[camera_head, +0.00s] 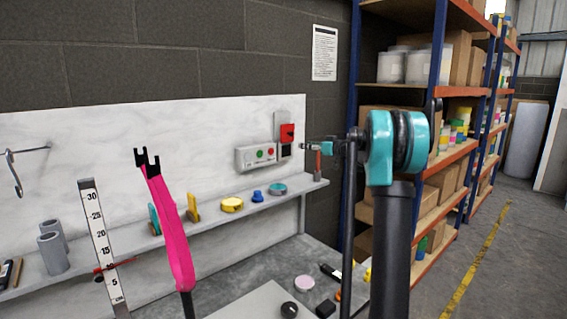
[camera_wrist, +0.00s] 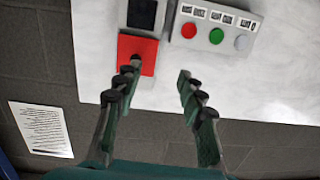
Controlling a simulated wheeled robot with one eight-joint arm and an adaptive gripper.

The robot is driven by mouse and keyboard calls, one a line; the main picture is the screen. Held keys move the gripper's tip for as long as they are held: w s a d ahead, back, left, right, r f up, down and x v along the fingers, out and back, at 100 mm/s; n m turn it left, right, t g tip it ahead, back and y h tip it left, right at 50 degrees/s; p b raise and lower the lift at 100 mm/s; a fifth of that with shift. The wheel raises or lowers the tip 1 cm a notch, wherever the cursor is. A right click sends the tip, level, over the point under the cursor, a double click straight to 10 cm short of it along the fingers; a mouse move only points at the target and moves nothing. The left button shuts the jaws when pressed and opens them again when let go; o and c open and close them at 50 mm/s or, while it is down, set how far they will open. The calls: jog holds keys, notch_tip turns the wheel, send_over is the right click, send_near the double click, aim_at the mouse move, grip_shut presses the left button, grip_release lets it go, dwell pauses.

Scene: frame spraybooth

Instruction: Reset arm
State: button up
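My gripper (camera_head: 312,147) is raised in front of the back wall panel, near a wall-mounted box with a red part (camera_head: 287,133). In the wrist view my gripper (camera_wrist: 160,72) has its two dark green fingers spread apart, with nothing between them. The left fingertip overlaps the lower part of the red piece (camera_wrist: 138,52); I cannot tell whether it touches. A black square (camera_wrist: 142,13) is above the red piece. My arm runs up from the lower right to a teal joint.
A grey control box (camera_wrist: 215,25) with red and green buttons sits beside the red part. A shelf (camera_head: 225,215) below holds small coloured items. A pink frame part (camera_head: 172,225) stands upright near a ruler (camera_head: 103,245). Storage racks (camera_head: 440,60) stand right; the floor (camera_head: 510,260) there is clear.

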jog(key=s+a+f+m+g+h, duration=0.1)
jog(key=s+a+f+g, duration=0.15)
jog(key=s+f, duration=0.5)
jog(key=s+a+f+m+g+h, duration=0.1)
jog(key=s+a+f+g+h, duration=0.2)
jog(key=s, duration=0.8)
jog(key=s+a+f+m+g, duration=0.1)
jog(key=s+a+f, duration=0.2)
jog(key=s+f, duration=0.55)
jog(key=s+d+f+m+g+h, duration=0.1)
jog(key=s+d+f+h, duration=0.1)
jog(key=s+f, duration=0.3)
jog(key=s+d+f+m+h, duration=0.1)
jog(key=s+f, duration=0.4)
jog(key=s, duration=0.9)
jog(key=s+d+f+m+g+h, duration=0.1)
jog(key=s+d+f+m+h, duration=0.1)
jog(key=s+f, duration=0.4)
jog(key=s+d+h, duration=0.1)
jog(key=s+d, duration=0.1)
jog(key=s, duration=0.2)
jog(key=shift+d+g, duration=0.25)
jog(key=shift+g, duration=0.1)
